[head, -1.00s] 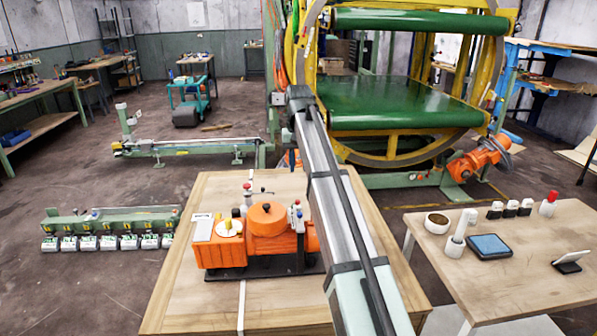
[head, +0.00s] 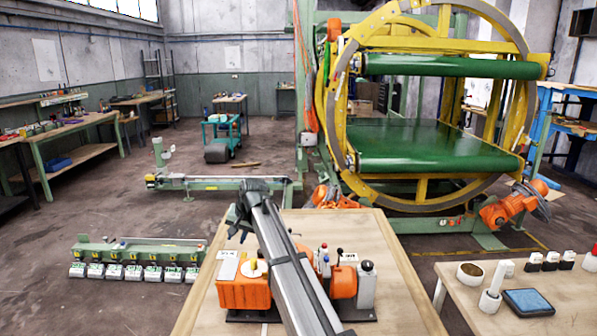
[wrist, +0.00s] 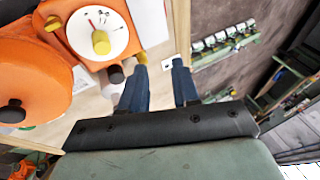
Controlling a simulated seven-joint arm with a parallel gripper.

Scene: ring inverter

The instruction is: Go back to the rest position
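My arm reaches over the wooden table (head: 395,290) in the head view, across the orange ring inverter unit (head: 240,292). Its dark end (head: 237,214) is above the table's back left part. In the wrist view my gripper (wrist: 159,65) has two blue fingers apart with nothing between them. The orange unit (wrist: 48,80) lies at the left there, with a white dial plate (wrist: 112,28) and yellow knob (wrist: 101,42). The fingertips appear beside the dial; their height above the table is unclear. My arm hides the unit's middle in the head view.
A side table (head: 575,295) at the right holds a blue pad (head: 528,302), a cup and small blocks. A green rack with several white-green units (head: 135,250) is on the floor at the left. A large yellow ring machine (head: 345,90) stands behind.

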